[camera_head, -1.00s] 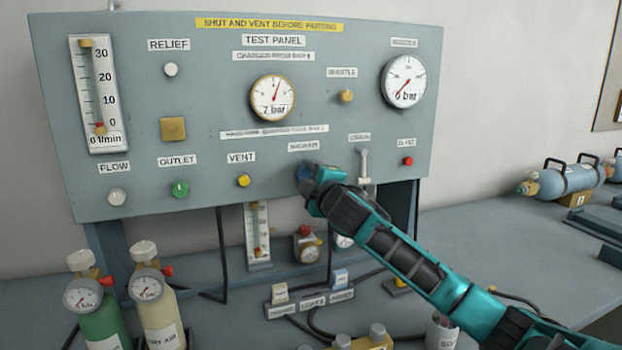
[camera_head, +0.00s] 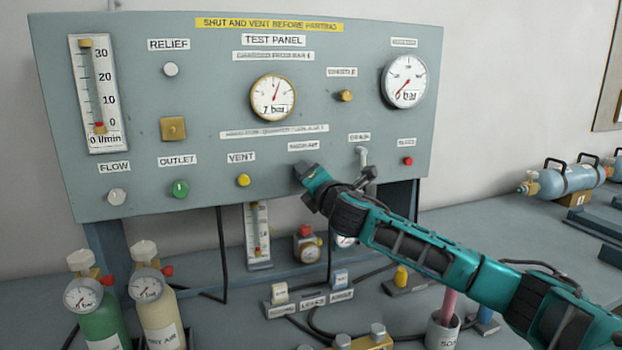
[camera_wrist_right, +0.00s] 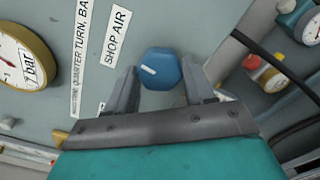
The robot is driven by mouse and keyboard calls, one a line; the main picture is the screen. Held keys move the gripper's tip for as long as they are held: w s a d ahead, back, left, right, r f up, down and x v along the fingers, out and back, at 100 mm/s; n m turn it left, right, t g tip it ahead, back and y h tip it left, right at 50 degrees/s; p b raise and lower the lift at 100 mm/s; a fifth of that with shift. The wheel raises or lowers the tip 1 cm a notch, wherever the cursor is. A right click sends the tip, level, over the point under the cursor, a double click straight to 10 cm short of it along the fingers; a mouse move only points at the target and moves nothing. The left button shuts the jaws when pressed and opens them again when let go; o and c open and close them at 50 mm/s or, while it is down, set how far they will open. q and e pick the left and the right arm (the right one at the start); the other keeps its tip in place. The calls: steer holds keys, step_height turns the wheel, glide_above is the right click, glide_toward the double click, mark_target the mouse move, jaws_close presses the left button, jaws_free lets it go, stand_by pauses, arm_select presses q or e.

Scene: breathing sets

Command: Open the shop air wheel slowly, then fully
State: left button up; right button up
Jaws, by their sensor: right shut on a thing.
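The shop air wheel (camera_wrist_right: 161,69) is a blue knob with a white mark, under the SHOP AIR label (camera_wrist_right: 117,33) on the grey test panel (camera_head: 215,90). My right gripper (camera_wrist_right: 162,82) has its fingers on either side of the wheel, shut on it. In the head view my right gripper (camera_head: 305,173) reaches the panel's lower edge and hides the wheel. The yellow-rimmed gauge (camera_head: 273,97) reads 7 bar. The larger white gauge (camera_head: 404,81) reads 0 bar. The flow tube (camera_head: 98,93) reads 0 l/min. My left gripper is not in view.
The yellow vent knob (camera_head: 243,180) and green outlet knob (camera_head: 180,188) sit left.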

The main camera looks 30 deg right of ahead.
steer(key=shift+n, duration=0.8)
steer(key=o, duration=1)
steer(key=shift+o, duration=0.2)
steer(key=b+v, duration=0.1)
steer(key=v, duration=1.2)
steer(key=shift+b, duration=0.4)
